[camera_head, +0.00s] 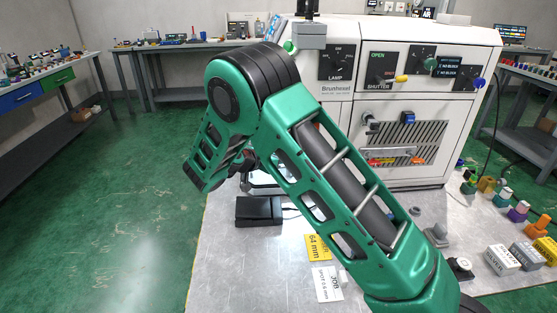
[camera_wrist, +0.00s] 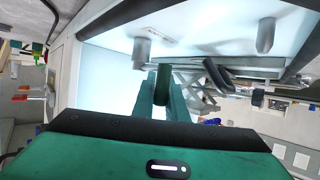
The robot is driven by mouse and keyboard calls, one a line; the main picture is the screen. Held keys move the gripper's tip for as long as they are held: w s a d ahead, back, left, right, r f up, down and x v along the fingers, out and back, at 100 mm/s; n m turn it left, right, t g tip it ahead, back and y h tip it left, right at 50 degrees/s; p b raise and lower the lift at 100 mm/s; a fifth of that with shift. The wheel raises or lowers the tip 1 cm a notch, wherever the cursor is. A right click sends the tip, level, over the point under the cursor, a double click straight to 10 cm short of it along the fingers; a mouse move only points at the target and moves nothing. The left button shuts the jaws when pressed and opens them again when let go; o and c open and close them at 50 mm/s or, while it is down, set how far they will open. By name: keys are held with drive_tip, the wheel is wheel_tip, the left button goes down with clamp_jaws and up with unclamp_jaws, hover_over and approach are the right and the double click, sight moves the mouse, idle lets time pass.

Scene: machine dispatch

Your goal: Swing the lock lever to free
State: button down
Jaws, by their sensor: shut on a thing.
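In the wrist view my gripper (camera_wrist: 163,98) has its two pale teal fingers shut on a dark green cylindrical grip (camera_wrist: 162,77). The grip looks like the end of the lock lever, but the rest of the lever is hidden, so its position cannot be told. A bright, pale panel lies behind it. In the head view my green arm crosses in front of the white machine (camera_head: 465,50), and my gripper is hidden behind the arm.
In the wrist view a black lever-like part (camera_wrist: 217,76) and a grey peg (camera_wrist: 265,36) are close by on the right. In the head view a black box (camera_head: 258,210) and yellow card (camera_head: 318,247) lie on the metal table (camera_head: 225,270). Coloured knobbed parts (camera_head: 518,211) stand at right.

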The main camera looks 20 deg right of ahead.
drive_tip(key=shift+w+r, duration=0.15)
drive_tip(key=c, duration=1.8)
unclamp_jaws()
drive_tip(key=shift+a, duration=0.1)
drive_tip(key=shift+o, duration=0.2)
drive_tip(key=v, duration=1)
drive_tip(key=shift+a, duration=0.3)
